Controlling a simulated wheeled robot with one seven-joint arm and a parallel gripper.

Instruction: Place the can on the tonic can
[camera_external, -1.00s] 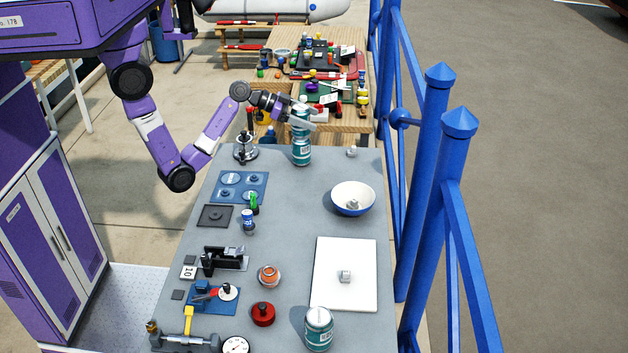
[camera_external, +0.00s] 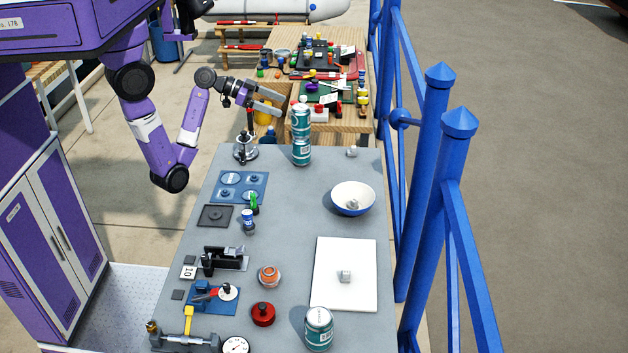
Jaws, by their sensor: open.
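Two teal cans stand stacked at the far end of the grey table. The upper can (camera_external: 300,118) rests upright on the lower can (camera_external: 301,152), and the two look roughly lined up. Their labels are too small to read. Another teal can (camera_external: 318,329) with a silver top stands alone at the near end of the table. My gripper (camera_external: 276,104) is open and empty, to the left of the upper can, with a small gap between the fingertips and the can.
A white bowl with a blue outside (camera_external: 353,199) and a white board (camera_external: 344,281) lie on the right of the grey table (camera_external: 300,225). Blue railing (camera_external: 415,180) runs along the right.

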